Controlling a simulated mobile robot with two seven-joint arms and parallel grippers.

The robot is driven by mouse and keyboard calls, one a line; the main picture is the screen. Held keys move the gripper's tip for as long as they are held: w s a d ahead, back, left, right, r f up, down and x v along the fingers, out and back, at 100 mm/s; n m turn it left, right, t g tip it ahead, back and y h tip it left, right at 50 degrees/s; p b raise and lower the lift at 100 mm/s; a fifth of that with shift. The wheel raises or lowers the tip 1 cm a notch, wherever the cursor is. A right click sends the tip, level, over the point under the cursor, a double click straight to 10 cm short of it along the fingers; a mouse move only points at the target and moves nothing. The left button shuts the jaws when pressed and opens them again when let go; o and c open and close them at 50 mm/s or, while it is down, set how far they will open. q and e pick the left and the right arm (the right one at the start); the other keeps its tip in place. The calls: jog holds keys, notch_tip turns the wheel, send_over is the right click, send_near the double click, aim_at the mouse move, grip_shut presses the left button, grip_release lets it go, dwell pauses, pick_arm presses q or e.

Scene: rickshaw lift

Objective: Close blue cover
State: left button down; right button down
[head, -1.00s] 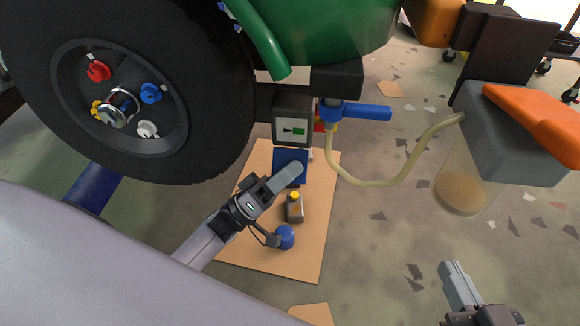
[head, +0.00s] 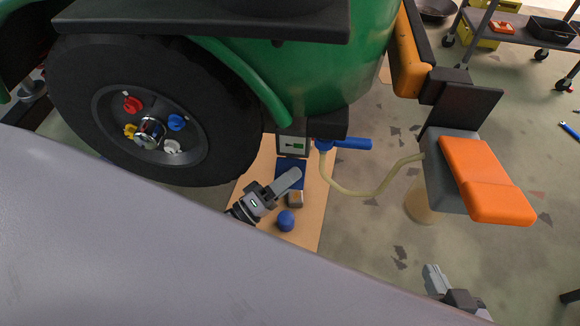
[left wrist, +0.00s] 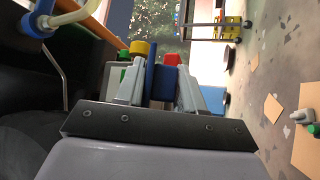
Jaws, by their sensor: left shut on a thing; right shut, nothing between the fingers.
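The blue cover (head: 287,167) hangs open below a dark box (head: 292,145) with a small green-marked display, under the green vehicle body. My left gripper (head: 296,177) is at the cover, and its fingers hide part of it. In the left wrist view its fingers (left wrist: 160,88) close around a blue piece, which appears to be the cover. My right gripper (head: 433,279) is shut and empty at the lower right, over bare floor and far from the cover.
A large black wheel (head: 155,110) stands left of the box. A blue valve (head: 345,143) with a pale hose (head: 375,190) hangs just right. An orange-topped seat (head: 485,180) is further right.

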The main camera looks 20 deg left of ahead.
pick_arm(q)
jog(key=shift+s+r+n+g+y+p, duration=0.15)
jog(key=shift+n+g+y+p, duration=0.2)
jog(key=shift+n+p, duration=0.35)
pick_arm(e)
jog(key=shift+s+d+f+g+h, duration=0.15)
jog(key=shift+s+d+f, duration=0.05)
jog(key=shift+d, duration=0.15)
jog(key=shift+s+d+f+g+h, duration=0.15)
jog(key=shift+d, duration=0.2)
pick_arm(q)
jog(key=c, duration=0.9)
grip_release()
jog(key=v, duration=0.7)
jog(key=shift+p, duration=0.35)
pick_arm(e)
jog(key=shift+d+f+m, duration=0.1)
jog(key=shift+d+m, duration=0.15)
jog(key=shift+m, duration=0.05)
